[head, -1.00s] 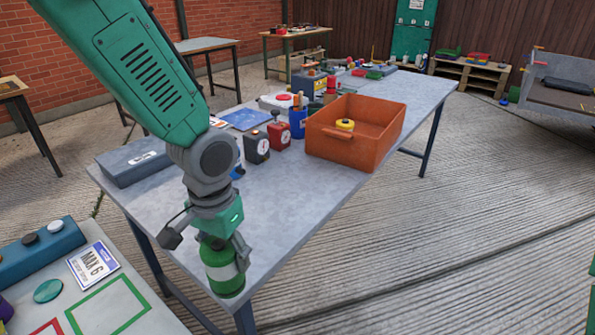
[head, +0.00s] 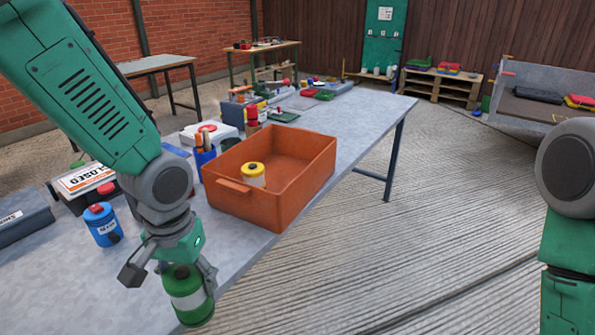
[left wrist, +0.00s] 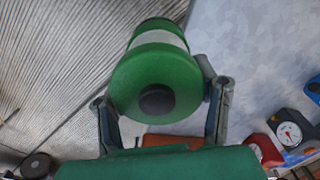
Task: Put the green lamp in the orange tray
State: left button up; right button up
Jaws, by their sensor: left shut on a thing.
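The green lamp (head: 189,296) is a green cylinder with a white band. My left gripper (head: 182,278) is shut on it and holds it upright near the front edge of the grey table. In the left wrist view the lamp (left wrist: 157,80) sits between the two fingers of my left gripper (left wrist: 160,105). The orange tray (head: 262,206) stands on the table, beyond and to the right of the lamp. A yellow and white lamp (head: 252,174) is inside the tray. My right arm shows at the right edge, but its gripper is out of view.
A blue lamp (head: 102,225) and a box with a CLOSED sign (head: 86,182) stand left of my left arm. Several other items crowd the table's far part.

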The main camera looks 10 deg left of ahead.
aim_at(289, 174)
jog(key=i+l, duration=0.35)
jog(key=i+l+u, duration=0.15)
jog(key=i+l, duration=0.25)
jog(key=l, duration=0.15)
jog(key=i+l, duration=0.35)
jog(key=l, duration=0.15)
